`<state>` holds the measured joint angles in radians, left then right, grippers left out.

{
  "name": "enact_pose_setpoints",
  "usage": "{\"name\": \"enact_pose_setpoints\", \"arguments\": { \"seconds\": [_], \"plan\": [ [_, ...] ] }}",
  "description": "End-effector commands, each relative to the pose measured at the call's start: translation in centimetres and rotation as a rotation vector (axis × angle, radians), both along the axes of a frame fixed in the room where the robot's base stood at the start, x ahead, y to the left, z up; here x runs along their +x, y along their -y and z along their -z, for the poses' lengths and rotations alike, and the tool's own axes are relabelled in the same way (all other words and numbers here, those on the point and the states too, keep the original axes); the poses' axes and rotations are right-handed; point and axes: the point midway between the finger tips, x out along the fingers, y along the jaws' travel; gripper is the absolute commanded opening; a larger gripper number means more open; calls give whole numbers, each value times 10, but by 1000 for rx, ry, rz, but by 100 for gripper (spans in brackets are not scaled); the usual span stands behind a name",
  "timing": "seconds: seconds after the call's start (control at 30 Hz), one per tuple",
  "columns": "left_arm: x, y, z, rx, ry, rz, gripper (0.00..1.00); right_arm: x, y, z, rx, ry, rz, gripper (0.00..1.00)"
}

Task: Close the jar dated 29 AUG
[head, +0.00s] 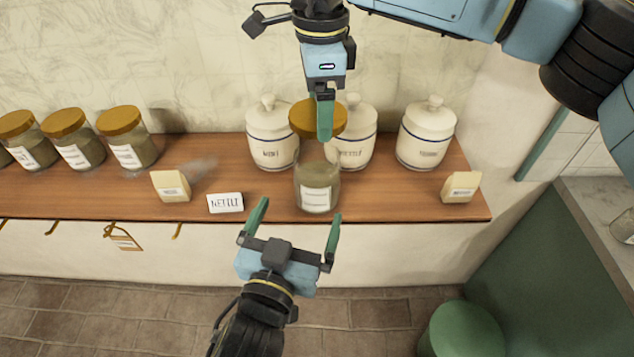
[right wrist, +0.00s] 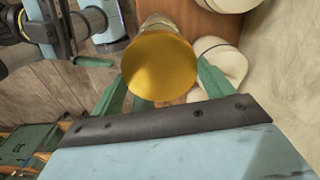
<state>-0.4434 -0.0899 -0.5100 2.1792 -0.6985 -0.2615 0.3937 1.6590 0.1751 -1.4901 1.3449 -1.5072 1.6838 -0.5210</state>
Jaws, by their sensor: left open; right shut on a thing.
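A glass jar (head: 318,187) with a white label stands near the front of the wooden shelf in the head view; its label is too small to read. A gold lid (head: 303,122) is held over the jar's mouth by my right gripper (head: 325,125), which comes down from above. The right wrist view shows the lid (right wrist: 160,68) between the two green fingers. I cannot tell whether the lid touches the jar's rim. My left gripper (head: 299,212) is open and empty, low in front of the jar, fingers pointing towards the shelf.
White canisters (head: 271,135) stand behind the jar, another (head: 426,135) to its right. Several gold-lidded jars (head: 127,142) stand at left. A NETTLE card (head: 225,203) and small tan blocks (head: 170,187) (head: 460,187) are on the shelf (head: 400,190). A green stool (head: 462,330) is below right.

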Motion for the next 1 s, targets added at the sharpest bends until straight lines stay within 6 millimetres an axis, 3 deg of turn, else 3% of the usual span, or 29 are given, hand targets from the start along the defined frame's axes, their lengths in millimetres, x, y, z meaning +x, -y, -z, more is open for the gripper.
{"name": "enact_pose_setpoints", "arguments": {
  "seconds": [0.27, 0.7, 1.0],
  "plan": [
    [21, 6, 0, 1, 2, 0, 100, 0, 0, 0, 0, 0, -1, 59],
    [95, 26, 0, 1, 1, 0, 100, 0, 0, 0, 0, 0, -1, 59],
    [116, 31, 0, 1, -1, 0, 100, 0, 0, 0, 0, 0, -1, 59]
  ]
}}
